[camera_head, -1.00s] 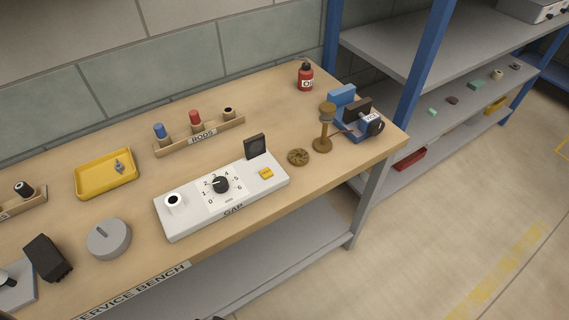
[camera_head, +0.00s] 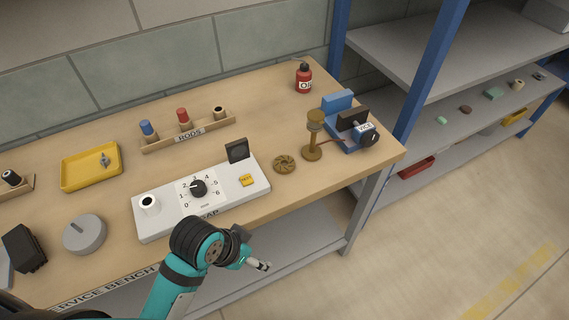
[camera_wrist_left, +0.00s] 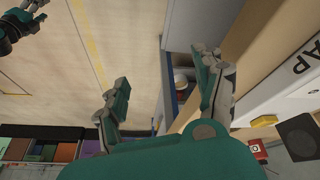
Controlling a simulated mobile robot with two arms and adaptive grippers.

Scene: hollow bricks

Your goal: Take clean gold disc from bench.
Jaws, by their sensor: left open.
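A brownish-gold slotted disc (camera_head: 284,164) lies flat on the bench in the head view, between the white GAP panel and a brass stand. I cannot make it out in the left wrist view. My left gripper (camera_head: 260,266) is below and in front of the bench's front edge, apart from the disc and empty. Its two fingers stand apart in the left wrist view (camera_wrist_left: 166,95). Part of what looks like my right gripper (camera_wrist_left: 20,22) shows at the upper left of the wrist view; its jaws are unclear.
The white GAP panel (camera_head: 232,197) lies left of the disc. The brass stand (camera_head: 312,146) and blue vice (camera_head: 352,140) are close on its right. A red oil can (camera_head: 304,80) and rod rack (camera_head: 190,136) stand behind. The wooden bench (camera_head: 262,120) is clear behind the disc.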

